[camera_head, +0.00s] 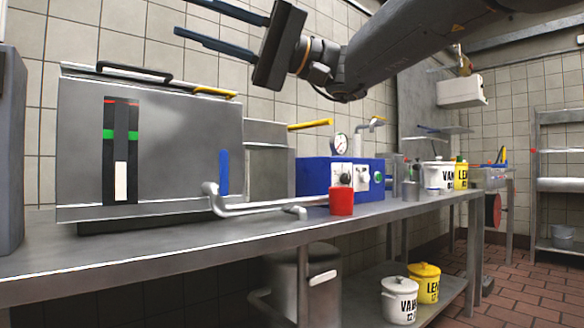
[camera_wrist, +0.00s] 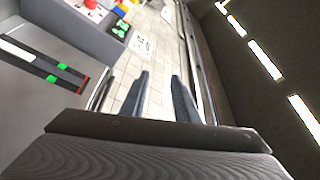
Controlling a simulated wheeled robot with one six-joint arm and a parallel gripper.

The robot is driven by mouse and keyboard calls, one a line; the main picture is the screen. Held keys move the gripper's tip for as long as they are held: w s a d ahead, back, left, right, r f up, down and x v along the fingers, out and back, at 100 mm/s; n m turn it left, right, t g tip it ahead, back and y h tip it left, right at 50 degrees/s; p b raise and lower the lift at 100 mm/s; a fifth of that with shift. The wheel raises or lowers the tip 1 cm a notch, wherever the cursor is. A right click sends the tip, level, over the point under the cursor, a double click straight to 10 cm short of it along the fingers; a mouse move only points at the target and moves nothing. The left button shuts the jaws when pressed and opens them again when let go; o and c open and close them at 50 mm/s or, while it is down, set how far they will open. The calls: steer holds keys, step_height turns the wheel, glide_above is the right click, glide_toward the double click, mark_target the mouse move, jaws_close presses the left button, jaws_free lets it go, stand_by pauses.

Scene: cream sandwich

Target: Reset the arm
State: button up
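My gripper (camera_head: 181,15) is raised at the top of the head view, above the steel machine, with its fingers pointing left. The two dark fingers are parallel and apart, with nothing seen between them. The wrist view also shows my gripper (camera_wrist: 159,76) open, with tiled wall visible between the fingers. My arm (camera_head: 430,40) reaches in from the upper right. The gripper touches nothing that I can see.
A large steel machine (camera_head: 180,130) with a dark handle stands on the steel counter (camera_head: 120,255). A blue box (camera_head: 314,175) with a gauge and a red cup (camera_head: 341,202) are right of it. White (camera_head: 399,300) and yellow (camera_head: 425,284) pots sit on the lower shelf.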

steer(key=s+a+f+m+t+h+p, duration=0.2)
steer(key=s+f+m+h, duration=0.15)
steer(key=f, duration=1.05)
steer(key=s+a+f+m+t+h+p, duration=0.25)
steer(key=s+f+h, duration=0.2)
steer(key=f, duration=0.85)
steer(key=s+d+f+n+t+h+p, duration=0.1)
steer(key=s+d+f+h+p, duration=0.3)
steer(key=d+f, duration=0.55)
steer(key=s+d+f+n+t+h+p, duration=0.2)
steer(key=s+d+f+h, duration=0.45)
steer(key=f, duration=0.55)
steer(key=d+r+m+p, duration=0.2)
steer(key=d+r+p, duration=0.5)
steer(key=p, duration=0.5)
steer(key=w+d+r+m+p, duration=0.1)
steer(key=d+r+m+p, duration=0.1)
steer(key=d+r+p, duration=0.5)
steer(key=d+r+m+p, duration=0.3)
steer(key=d+r+p, duration=0.4)
steer(key=r+p, duration=0.7)
steer(key=p, duration=0.4)
steer(key=shift+w+r+h+p, duration=0.15)
steer(key=shift+r+h+p, duration=0.15)
steer(key=shift+r+h, duration=0.1)
steer(key=shift+g, duration=0.25)
